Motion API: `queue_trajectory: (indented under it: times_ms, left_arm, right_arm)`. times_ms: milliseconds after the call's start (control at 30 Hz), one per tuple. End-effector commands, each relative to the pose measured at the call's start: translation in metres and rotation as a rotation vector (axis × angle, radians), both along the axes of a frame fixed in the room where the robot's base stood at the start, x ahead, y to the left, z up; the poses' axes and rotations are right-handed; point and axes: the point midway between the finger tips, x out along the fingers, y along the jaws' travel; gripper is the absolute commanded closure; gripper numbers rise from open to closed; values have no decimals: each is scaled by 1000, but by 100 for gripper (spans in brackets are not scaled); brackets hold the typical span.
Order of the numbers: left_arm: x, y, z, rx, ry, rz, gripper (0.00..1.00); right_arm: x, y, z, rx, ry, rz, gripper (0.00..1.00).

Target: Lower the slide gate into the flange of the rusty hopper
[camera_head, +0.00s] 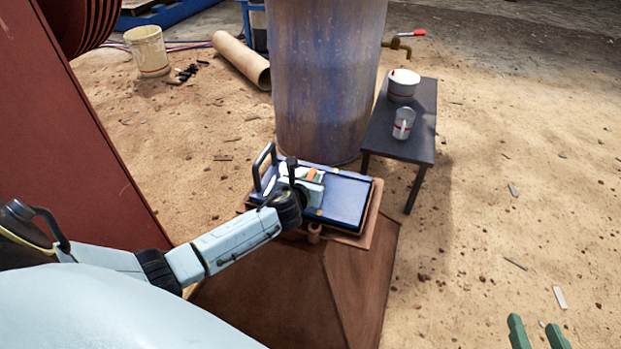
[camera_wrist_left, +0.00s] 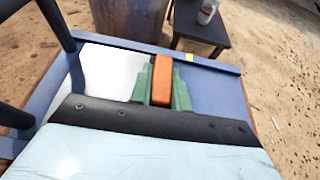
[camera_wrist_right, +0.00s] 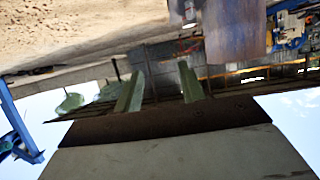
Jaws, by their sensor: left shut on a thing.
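The slide gate (camera_head: 345,200) is a flat blue plate with a raised rim, lying roughly level over the top of the rusty hopper (camera_head: 285,285). The hopper's brown flange (camera_head: 376,208) shows along its right and front edges; I cannot tell whether the gate is seated or slightly above it. My left gripper (camera_head: 312,175) is over the plate. In the left wrist view its green fingers are shut on an orange grip (camera_wrist_left: 162,80) above the blue plate (camera_wrist_left: 215,88). My right gripper (camera_head: 537,333) is open and empty at the bottom right, away from the hopper.
A dark handle loop (camera_head: 262,165) stands at the gate's left. A large blue-grey cylinder (camera_head: 325,80) stands right behind the hopper. Sandy ground at right is mostly clear.

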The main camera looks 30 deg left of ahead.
Motion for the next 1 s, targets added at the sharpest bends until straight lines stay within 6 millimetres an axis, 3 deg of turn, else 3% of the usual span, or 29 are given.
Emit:
queue_trajectory:
  times_ms: [600,1000]
  left_arm:
    - [3,0,-8,2,-10,-2,100]
    - [3,0,-11,2,-10,-2,100]
  right_arm:
    - [12,11,35,61,-217,17,60]
    - [13,12,44,75,-265,20,60]
